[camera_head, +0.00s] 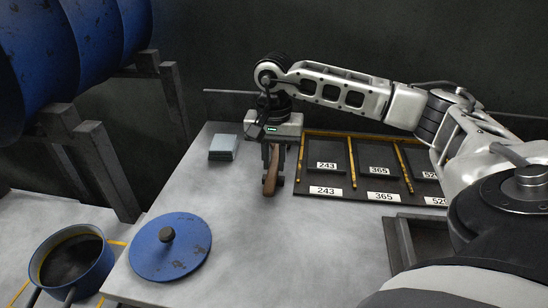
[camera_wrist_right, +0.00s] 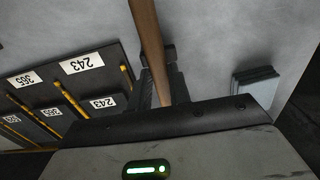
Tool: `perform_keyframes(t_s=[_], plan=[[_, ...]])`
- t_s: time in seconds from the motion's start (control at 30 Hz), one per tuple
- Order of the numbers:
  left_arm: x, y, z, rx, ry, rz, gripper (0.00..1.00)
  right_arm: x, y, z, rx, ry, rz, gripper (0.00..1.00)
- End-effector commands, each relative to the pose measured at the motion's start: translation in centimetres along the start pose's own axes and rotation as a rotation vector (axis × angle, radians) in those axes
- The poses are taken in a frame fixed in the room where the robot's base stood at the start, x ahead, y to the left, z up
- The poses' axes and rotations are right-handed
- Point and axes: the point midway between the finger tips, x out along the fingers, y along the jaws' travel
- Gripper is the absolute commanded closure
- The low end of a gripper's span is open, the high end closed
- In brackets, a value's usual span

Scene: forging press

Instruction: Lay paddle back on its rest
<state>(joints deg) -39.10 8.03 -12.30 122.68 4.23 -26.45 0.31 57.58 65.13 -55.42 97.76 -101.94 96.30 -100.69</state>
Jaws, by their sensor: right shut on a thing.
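The paddle (camera_head: 270,187) shows as a brown wooden bar in the head view, near the middle of the grey table. It also shows in the right wrist view (camera_wrist_right: 148,38), running from the top edge down between the fingers. My right gripper (camera_head: 273,180) points down and is shut on the paddle; its dark fingers (camera_wrist_right: 158,70) stand on both sides of the wood. I cannot tell whether the paddle touches the table. Its far end is cut off in the wrist view. I cannot clearly make out its rest. My left gripper is not in view.
A dark board (camera_head: 342,196) with numbered bays and yellow strips lies right of the paddle. A small grey-blue block (camera_head: 223,147) is to the left. A blue lid (camera_head: 186,250) lies at front left, beside a blue pot (camera_head: 103,268). The table's middle front is clear.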

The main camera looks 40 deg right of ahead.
Motion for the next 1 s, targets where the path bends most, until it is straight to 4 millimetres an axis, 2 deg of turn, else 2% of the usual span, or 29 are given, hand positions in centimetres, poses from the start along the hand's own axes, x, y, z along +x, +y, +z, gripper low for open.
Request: perform_keyframes(t_s=[1.0], plan=[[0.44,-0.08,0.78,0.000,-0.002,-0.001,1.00,0.92,0.00,-0.01,0.000,0.000,0.000,1.00]])
